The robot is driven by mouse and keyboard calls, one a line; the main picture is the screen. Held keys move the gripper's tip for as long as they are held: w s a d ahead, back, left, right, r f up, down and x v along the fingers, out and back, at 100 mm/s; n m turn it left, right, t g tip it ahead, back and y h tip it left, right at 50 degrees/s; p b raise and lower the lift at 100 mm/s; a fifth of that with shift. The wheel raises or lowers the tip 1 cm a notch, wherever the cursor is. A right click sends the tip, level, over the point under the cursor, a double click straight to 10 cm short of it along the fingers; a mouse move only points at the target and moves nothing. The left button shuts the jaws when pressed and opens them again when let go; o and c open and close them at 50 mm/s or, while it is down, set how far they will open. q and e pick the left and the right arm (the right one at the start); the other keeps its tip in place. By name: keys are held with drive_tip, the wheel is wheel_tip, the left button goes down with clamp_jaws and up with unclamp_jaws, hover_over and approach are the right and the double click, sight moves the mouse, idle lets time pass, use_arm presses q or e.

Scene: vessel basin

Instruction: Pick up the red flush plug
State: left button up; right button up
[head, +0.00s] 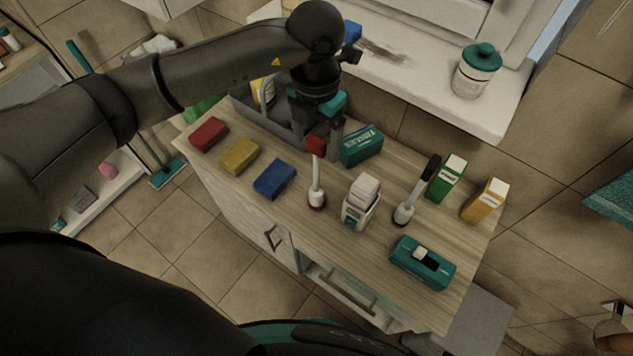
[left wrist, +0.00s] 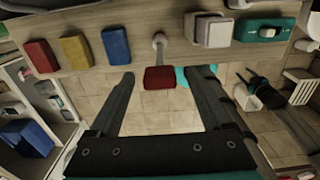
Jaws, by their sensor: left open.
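The red flush plug (head: 316,180) stands upright on the wooden counter, with a red block-shaped top, a thin pale stem and a red-rimmed base. My left gripper (head: 318,128) comes down from above, just behind and above its red top. In the left wrist view the plug's red top (left wrist: 159,77) shows between the two spread fingers of my left gripper (left wrist: 158,84), with a gap on each side. The fingers are open and hold nothing.
Red (head: 209,134), yellow (head: 239,155) and blue (head: 274,179) sponges lie left of the plug. A white carton holder (head: 357,213) stands close to its right. A green box (head: 361,146) is behind it; a black-topped brush (head: 404,213) and teal box (head: 422,262) are farther right.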

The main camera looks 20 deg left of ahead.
use_arm(q)
drive_tip(key=shift+f, duration=0.3)
clamp_jaws()
idle(0.5)
